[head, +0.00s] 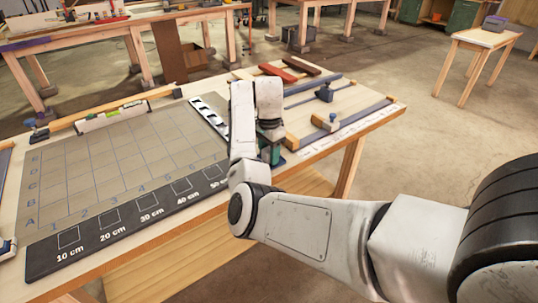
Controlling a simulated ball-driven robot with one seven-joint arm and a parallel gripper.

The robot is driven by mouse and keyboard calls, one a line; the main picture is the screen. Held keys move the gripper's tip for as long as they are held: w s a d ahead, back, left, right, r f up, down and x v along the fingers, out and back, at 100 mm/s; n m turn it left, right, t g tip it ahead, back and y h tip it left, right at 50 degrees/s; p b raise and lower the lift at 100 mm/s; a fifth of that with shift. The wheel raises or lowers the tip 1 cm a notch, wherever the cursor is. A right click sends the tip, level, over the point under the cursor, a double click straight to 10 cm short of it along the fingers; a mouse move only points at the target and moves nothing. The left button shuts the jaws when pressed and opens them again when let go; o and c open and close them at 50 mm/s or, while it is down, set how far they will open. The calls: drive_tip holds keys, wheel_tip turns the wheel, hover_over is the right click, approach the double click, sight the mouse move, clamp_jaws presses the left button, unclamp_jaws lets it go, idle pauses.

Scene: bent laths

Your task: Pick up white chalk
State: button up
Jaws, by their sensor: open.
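I cannot make out the white chalk for certain. It may be hidden behind my arm or be too small to tell. My gripper (271,150) points down over the right part of the workbench, at the right end of the grid board. It is open, but its fingers are small, dark and partly covered by my own wrist. A dark green shape (279,157) shows right at the fingers. I cannot tell whether they touch it.
A grey grid board (120,165) with a black marked edge covers the bench's left side. A slotted white strip (209,112), a level (112,116), reddish blocks (277,73) and bar clamps (338,122) lie around. The bench's front right edge is near my arm.

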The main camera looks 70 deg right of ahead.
drive_tip(key=c, duration=0.7)
drive_tip(key=shift+c, duration=0.3)
drive_tip(key=shift+r, duration=0.15)
drive_tip(key=shift+r, duration=0.65)
drive_tip(key=s+a+r+p, duration=0.5)
drive_tip(key=s+a+r, duration=0.3)
drive_tip(key=s+r, duration=0.3)
drive_tip(key=shift+s+r, duration=0.15)
drive_tip(key=shift+r, duration=0.05)
drive_tip(key=shift+a, duration=0.1)
